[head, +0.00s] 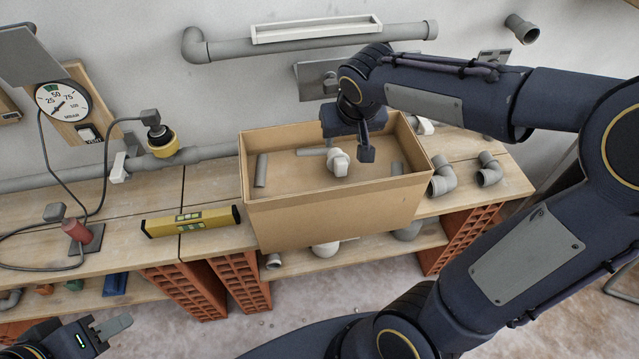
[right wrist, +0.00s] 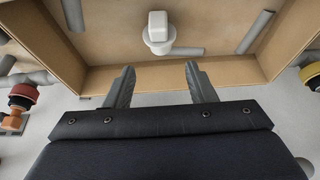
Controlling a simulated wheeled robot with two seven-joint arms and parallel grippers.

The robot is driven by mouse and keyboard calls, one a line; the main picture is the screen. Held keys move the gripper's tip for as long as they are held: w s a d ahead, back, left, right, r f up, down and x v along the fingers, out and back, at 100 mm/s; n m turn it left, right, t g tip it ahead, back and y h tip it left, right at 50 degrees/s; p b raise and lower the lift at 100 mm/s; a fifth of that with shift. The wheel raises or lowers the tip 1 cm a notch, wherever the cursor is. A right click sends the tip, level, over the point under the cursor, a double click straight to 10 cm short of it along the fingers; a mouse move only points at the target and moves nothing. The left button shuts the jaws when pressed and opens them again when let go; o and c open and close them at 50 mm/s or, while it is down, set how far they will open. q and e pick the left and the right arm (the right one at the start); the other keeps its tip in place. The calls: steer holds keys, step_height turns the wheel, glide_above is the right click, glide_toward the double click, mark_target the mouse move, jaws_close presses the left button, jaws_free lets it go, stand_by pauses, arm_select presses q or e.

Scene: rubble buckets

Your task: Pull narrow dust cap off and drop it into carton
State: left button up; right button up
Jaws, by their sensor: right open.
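An open cardboard carton (head: 330,205) stands on the bench in the middle of the head view. A white cap with a blocky grip (head: 338,162) is inside it; it also shows in the right wrist view (right wrist: 158,33). I take it for the dust cap, but cannot tell whether it rests on the bottom. My right gripper (head: 347,146) is over the carton, open, with nothing between its fingers (right wrist: 160,84); the cap is apart from them. My left gripper (head: 98,333) is low at the bottom left, away from the carton, its finger gap unclear.
Grey pipe pieces (head: 260,170) lie in the carton. A yellow level (head: 190,221) lies to its left, near a red plug (head: 78,232) and a yellow-collared fitting (head: 162,143) at the wall pipe. Grey elbows (head: 443,179) stand to its right.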

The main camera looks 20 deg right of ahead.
steer(key=v, duration=0.7)
steer(key=shift+s+r, duration=0.25)
steer(key=shift+r, duration=0.1)
steer(key=s+a+f+y, duration=0.2)
steer(key=s+a+f, duration=0.1)
steer(key=s, duration=0.5)
steer(key=s+a+f+n+t+y, duration=0.1)
steer(key=s+a+f+y, duration=0.1)
steer(key=s+f, duration=0.3)
steer(key=s+a, duration=0.1)
steer(key=s, duration=0.2)
steer(key=shift+y, duration=0.4)
